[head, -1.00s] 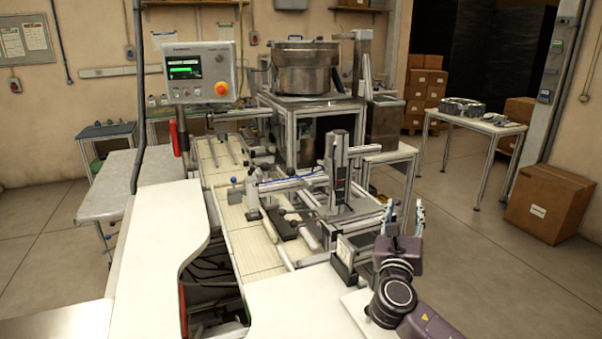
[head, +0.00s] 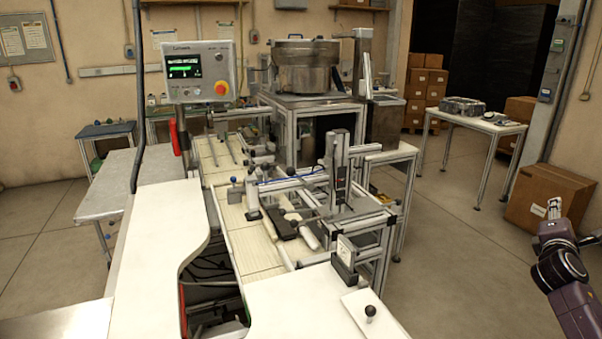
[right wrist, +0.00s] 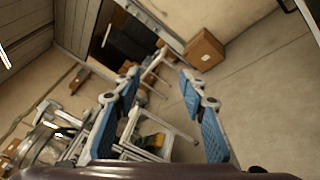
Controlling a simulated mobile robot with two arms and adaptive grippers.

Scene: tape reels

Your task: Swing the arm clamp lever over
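The machine (head: 310,205) with a conveyor stands in the middle of the head view. A small black knob on a short stem (head: 370,311) stands upright on a white plate (head: 392,328) at the near right corner of the bench. Other small knobs and levers show on the machine, such as a dark knob (head: 232,180) beside the conveyor. I cannot tell which is the arm clamp lever. My right gripper (head: 553,208) is at the far right, well apart from the machine. In the right wrist view its two blue-padded fingers (right wrist: 158,92) are spread with nothing between them. My left gripper is not in view.
A control panel (head: 199,72) with a red button stands at the upper left. A steel bowl (head: 305,68) sits behind the machine. A side table (head: 480,122) and a cardboard box (head: 548,204) stand at right. The floor between machine and right arm is clear.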

